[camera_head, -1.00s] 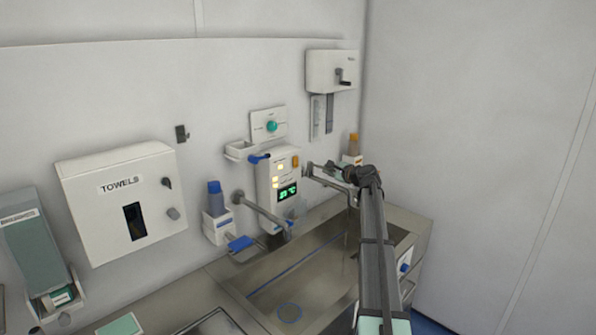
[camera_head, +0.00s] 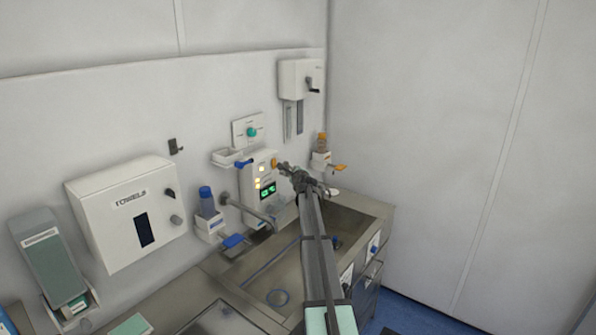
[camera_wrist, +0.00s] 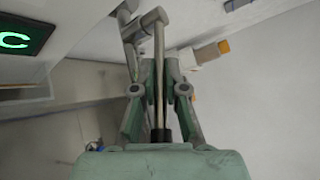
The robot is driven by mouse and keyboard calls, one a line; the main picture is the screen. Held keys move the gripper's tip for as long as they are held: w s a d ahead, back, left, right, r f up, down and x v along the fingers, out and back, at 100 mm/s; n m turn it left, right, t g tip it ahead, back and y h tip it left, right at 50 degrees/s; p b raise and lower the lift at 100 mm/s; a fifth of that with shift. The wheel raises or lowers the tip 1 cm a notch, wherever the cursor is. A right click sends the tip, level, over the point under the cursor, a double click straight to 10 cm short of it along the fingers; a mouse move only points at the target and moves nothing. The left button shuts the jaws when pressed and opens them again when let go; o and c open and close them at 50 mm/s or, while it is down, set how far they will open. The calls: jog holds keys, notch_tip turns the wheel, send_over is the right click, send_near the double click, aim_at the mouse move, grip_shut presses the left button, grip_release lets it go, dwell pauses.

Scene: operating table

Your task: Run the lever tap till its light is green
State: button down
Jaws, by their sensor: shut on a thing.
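The lever tap (camera_wrist: 150,18) shows in the wrist view as grey metal fittings on the wall, with a long thin metal lever (camera_wrist: 159,45) ending in a dark tip. My gripper (camera_wrist: 160,75) has its green-grey fingers closed on either side of the lever. In the head view my gripper (camera_head: 288,169) is just right of the white control panel (camera_head: 250,204), and my arm hides most of the tap. The panel carries pale yellow lights, an orange part and a green display (camera_head: 268,190). I cannot tell which light belongs to this tap.
A steel sink (camera_head: 300,262) lies below. A towel dispenser (camera_head: 120,215) hangs at left, a wall dispenser (camera_head: 298,75) above. An orange-capped bottle (camera_head: 322,141) stands right of my gripper, near the wall corner.

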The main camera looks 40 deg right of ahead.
jog(key=shift+w+a+m+h, duration=0.1)
jog(key=shift+a+m+h, duration=0.1)
jog(key=shift+m+h, duration=0.15)
dwell(0.4)
jog(key=c, duration=1.2)
grip_release()
jog(key=v, duration=1.2)
jog(key=shift+r, duration=0.15)
jog(key=shift+a, duration=0.1)
